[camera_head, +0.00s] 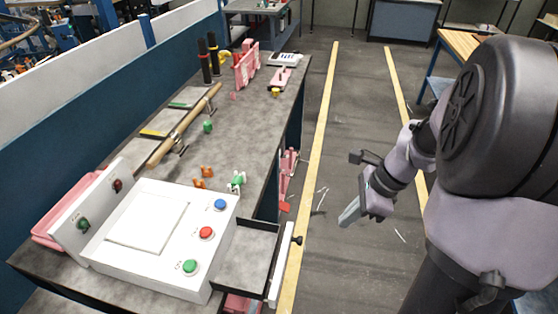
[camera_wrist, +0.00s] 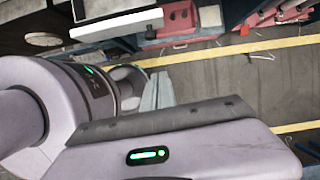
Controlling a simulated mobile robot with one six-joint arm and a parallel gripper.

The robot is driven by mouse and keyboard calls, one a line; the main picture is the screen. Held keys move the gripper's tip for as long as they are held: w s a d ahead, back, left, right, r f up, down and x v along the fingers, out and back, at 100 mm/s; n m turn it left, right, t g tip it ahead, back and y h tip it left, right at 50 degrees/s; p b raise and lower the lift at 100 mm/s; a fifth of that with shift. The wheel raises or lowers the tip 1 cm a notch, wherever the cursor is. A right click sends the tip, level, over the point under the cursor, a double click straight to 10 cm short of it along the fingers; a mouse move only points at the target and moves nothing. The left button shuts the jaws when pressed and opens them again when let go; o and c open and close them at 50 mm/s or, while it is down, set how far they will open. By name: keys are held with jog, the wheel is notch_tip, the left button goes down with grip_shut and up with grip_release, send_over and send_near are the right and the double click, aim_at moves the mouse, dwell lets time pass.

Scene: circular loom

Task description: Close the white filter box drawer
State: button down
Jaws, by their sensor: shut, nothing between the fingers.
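The white filter box (camera_head: 160,235) sits on the grey bench at the lower left of the head view, with blue, red and green buttons on top. Its drawer (camera_head: 247,256) is pulled out to the right, dark and empty inside, with a white front (camera_head: 280,268) and a black knob (camera_head: 297,240). The drawer front also shows at the top of the wrist view (camera_wrist: 117,23). My gripper (camera_head: 349,214) is shut and empty, over the floor to the right of the drawer, apart from it. Its fingers show in the wrist view (camera_wrist: 157,92).
Orange clips (camera_head: 203,176) and a green-and-white part (camera_head: 237,181) lie on the bench behind the box. A wooden rod (camera_head: 185,125) lies farther back. Pink items (camera_head: 287,175) show beside the bench. The floor between yellow lines (camera_head: 312,150) is mostly clear.

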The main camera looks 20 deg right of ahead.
jog(key=w+a+f+b, duration=0.3)
jog(key=a+f+b, duration=0.2)
jog(key=f, duration=0.4)
jog(key=shift+a+b, duration=0.4)
jog(key=shift+a, duration=0.5)
jog(key=shift+w, duration=0.1)
jog(key=p, duration=0.3)
send_near(252, 235)
jog(key=x, duration=0.5)
jog(key=shift+w, duration=0.15)
jog(key=shift+r, duration=0.1)
